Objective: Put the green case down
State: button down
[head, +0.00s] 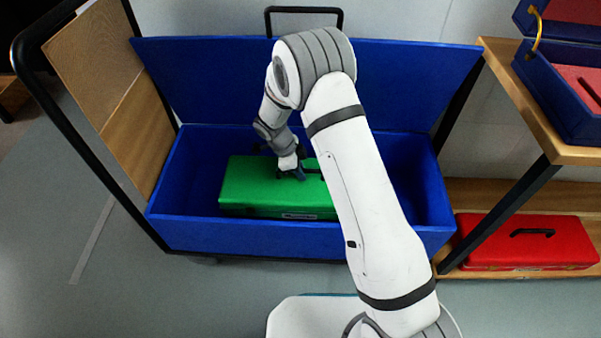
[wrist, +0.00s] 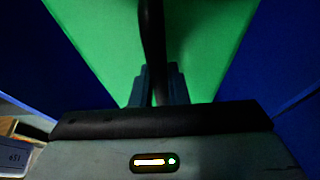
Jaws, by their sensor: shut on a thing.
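The green case (head: 250,187) is a flat box with a dark handle on top, inside the blue bin (head: 290,237) of a trolley. My gripper (head: 294,174) is above the case and shut on its handle (head: 315,171). In the wrist view, the handle (wrist: 151,40) runs down between the fingers (wrist: 158,88), with the green lid (wrist: 205,40) behind it. My arm hides the right part of the case in the head view. I cannot tell whether its underside touches the bin floor.
The bin has a raised blue back panel (head: 210,80) and free room on both sides of the case. A wooden bench (head: 530,110) at right bears an open blue case (head: 565,95). A red case (head: 525,243) lies on the lower shelf.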

aim_at(301, 183)
jog(key=shift+w+d+f+b, duration=0.1)
jog(key=shift+f+b, duration=0.85)
jog(key=shift+f, duration=2.25)
jog(key=c, duration=1.4)
grip_release()
jog(key=p+v, duration=0.4)
jog(key=v, duration=0.8)
